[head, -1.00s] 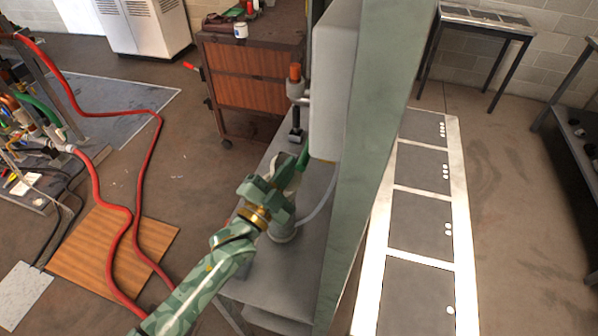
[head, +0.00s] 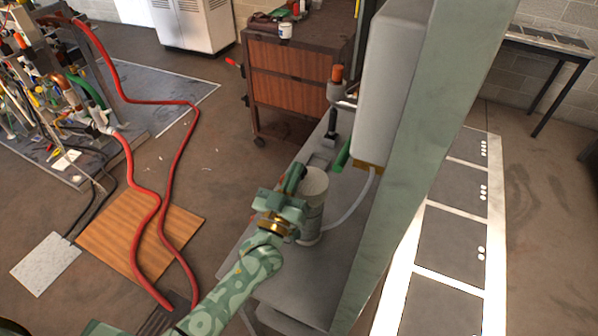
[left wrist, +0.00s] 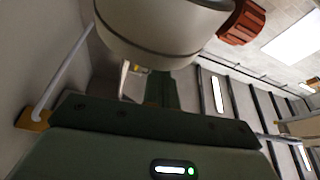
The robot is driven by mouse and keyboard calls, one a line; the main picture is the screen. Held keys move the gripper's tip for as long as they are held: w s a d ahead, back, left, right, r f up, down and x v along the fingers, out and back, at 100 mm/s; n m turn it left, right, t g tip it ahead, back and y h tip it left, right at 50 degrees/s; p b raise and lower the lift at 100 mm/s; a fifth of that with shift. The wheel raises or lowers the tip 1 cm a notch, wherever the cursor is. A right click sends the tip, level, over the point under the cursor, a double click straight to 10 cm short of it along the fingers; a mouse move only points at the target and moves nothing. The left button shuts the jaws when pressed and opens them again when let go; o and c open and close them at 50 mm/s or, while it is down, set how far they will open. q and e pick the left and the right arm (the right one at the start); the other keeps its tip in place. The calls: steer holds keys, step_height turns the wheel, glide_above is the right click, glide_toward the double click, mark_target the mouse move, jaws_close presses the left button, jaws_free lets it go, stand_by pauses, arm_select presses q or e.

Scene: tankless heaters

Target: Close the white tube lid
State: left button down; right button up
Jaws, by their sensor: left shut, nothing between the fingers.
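A cream-white tube (head: 313,205) stands upright on the grey bench beside the tall green post. Its pale round top (head: 315,181) faces up; I cannot tell whether this is the lid. My left gripper (head: 294,180) is at the tube's left side, near its upper part, shut and empty. I cannot tell whether it touches the tube. In the left wrist view a large cream cylinder (left wrist: 165,35) with a dark seam fills the top, just beyond my gripper's dark green fingers (left wrist: 160,88). An orange-red knob (left wrist: 242,22) sits at its right. My right gripper is not in view.
A white heater box (head: 388,85) hangs on the green post (head: 425,130), with a pale hose (head: 352,212) running down to the bench (head: 330,265). An orange-capped valve (head: 336,85) stands behind. A wooden cabinet (head: 297,80) stands at the back. Red hoses (head: 150,200) lie on the floor at left.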

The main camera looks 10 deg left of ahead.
arm_select(q)
steer(key=shift+a+f+n, duration=0.15)
steer(key=shift+f+n, duration=0.1)
steer(key=shift+n, duration=0.35)
